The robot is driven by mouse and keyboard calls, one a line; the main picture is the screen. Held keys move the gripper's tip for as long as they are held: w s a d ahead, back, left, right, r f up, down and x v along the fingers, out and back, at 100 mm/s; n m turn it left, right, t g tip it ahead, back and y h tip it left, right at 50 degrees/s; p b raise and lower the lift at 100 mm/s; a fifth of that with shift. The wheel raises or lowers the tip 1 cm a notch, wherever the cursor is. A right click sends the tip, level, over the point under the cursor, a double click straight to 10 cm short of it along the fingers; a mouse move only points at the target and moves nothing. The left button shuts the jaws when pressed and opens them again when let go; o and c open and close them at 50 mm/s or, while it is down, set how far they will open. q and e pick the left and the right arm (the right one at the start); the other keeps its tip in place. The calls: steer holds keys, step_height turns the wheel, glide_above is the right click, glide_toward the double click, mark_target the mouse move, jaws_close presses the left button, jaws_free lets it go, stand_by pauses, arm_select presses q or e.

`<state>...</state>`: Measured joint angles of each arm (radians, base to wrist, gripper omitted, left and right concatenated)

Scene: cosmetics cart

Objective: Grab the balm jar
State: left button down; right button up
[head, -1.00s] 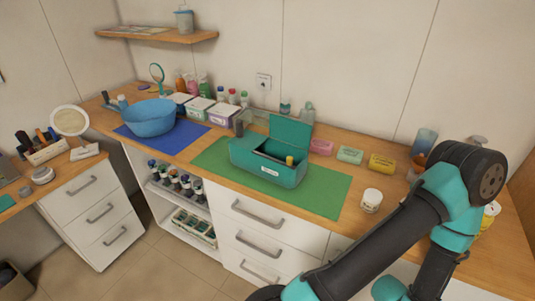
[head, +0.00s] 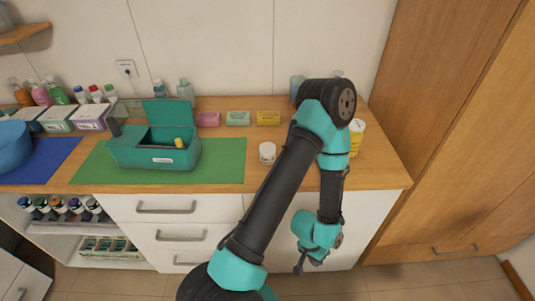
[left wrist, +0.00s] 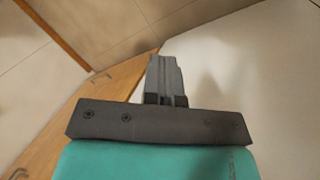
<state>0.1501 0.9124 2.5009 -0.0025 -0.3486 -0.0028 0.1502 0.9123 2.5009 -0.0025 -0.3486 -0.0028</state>
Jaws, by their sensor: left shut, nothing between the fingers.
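A small white jar (head: 267,152), which looks like the balm jar, stands upright on the wooden counter, just right of the green mat and beside my arm. My left gripper (head: 300,267) hangs low in front of the white cabinet, below the counter edge and well apart from the jar. In the left wrist view its fingers (left wrist: 165,78) are together and empty. The jar does not show in the left wrist view. My right gripper is not in view.
A teal box (head: 155,158) with a raised lid stands on the green mat (head: 225,165). Pink, green and yellow small blocks (head: 268,118) line the back. A yellow container (head: 356,132) stands right of my arm.

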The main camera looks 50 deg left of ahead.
arm_select(q)
steer(key=c, duration=1.8)
jaws_free()
steer(key=o, duration=1.6)
